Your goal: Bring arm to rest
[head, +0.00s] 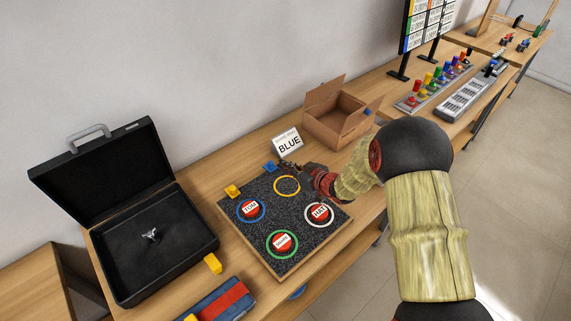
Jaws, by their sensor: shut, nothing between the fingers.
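My arm reaches in from the right of the head view, over the bench's front edge. My gripper (291,168) is above the far right part of a dark speckled board (262,218), close to the yellow ring (287,185). It is shut with nothing seen in it. Red labelled discs lie on the board in a blue ring (238,215), a green ring (270,251) and a white ring (306,219). The yellow ring looks empty. A card reading BLUE (289,143) stands behind the gripper.
An open black case (196,247) lies left, with a small silver item (151,236) inside. An open cardboard box (325,128) stands behind the arm. A rack of coloured pieces (412,105) is at right. Floor right is clear.

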